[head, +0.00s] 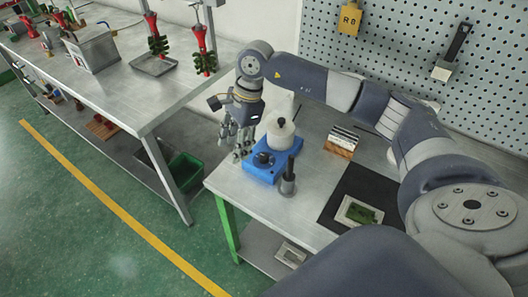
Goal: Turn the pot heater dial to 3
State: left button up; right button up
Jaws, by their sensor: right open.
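The pot heater (258,172) is a blue box near the left edge of the metal workbench. A pale lidded pot (281,134) stands on it. The dark dial (263,159) is on its front face; I cannot read its setting. My right gripper (238,148) is open, with its fingers pointing down just left of the heater and dial. It looks close to the dial, but I cannot tell whether it touches. My left gripper is not in view.
A dark upright tool in a metal holder (288,185) stands right in front of the heater. A wooden block rack (341,141) and a black mat (335,208) lie further right. Another metal table (130,90) stands at left, with a gap between. A pegboard (400,50) is behind.

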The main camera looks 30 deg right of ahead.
aim_at(264, 156)
jog(key=d+r+h, duration=0.2)
jog(key=d+h, duration=0.1)
jog(key=d, duration=0.6)
jog(key=shift+g, duration=0.3)
jog(key=f+p, duration=0.2)
jog(key=f, duration=0.9)
jog(key=shift+s, duration=0.2)
grip_shut()
